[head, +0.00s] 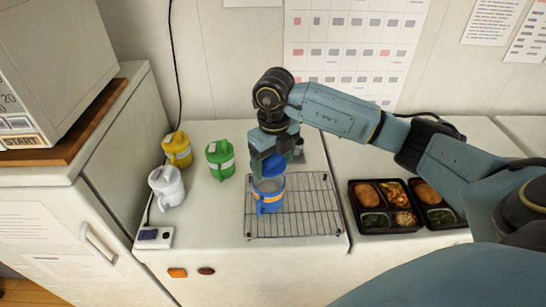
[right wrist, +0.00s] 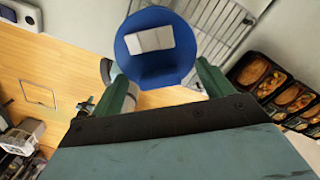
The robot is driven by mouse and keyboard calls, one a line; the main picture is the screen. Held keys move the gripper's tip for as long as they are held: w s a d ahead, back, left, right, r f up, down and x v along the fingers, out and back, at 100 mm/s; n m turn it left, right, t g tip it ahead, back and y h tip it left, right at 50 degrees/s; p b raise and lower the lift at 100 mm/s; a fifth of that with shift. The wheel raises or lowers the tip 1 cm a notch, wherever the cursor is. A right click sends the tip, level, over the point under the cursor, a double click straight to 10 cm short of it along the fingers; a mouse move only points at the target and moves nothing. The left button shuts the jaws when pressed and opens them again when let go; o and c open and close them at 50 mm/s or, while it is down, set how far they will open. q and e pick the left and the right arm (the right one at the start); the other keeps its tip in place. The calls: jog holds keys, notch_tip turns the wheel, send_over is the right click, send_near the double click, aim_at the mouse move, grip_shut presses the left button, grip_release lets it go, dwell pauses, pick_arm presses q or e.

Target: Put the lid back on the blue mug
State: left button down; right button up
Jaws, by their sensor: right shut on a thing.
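The blue mug (head: 268,201) stands upright on a wire rack, its handle towards the front. My right gripper (head: 268,160) is above the mug, shut on the blue lid (head: 272,166). In the right wrist view the lid (right wrist: 153,68) is a blue round piece with a white label, between the fingertips of my right gripper (right wrist: 165,85). The lid hangs tilted, right over the mug's mouth; I cannot tell whether it touches the rim. The lid hides most of the mug in the right wrist view. My left gripper is not in view.
Yellow (head: 177,149), green (head: 220,158) and white (head: 166,186) mugs stand left of the wire rack (head: 315,206). Black bento trays (head: 385,228) lie to its right. A small device (head: 153,238) sits at the front left corner.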

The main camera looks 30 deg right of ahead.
jog(key=shift+f+b, duration=1.75)
jog(key=shift+f, duration=0.95)
jog(key=shift+f+b, duration=0.15)
jog(key=shift+b, duration=0.15)
jog(key=o, duration=1)
jog(key=shift+r+p, duration=2.45)
jog(key=shift+r, duration=1.1)
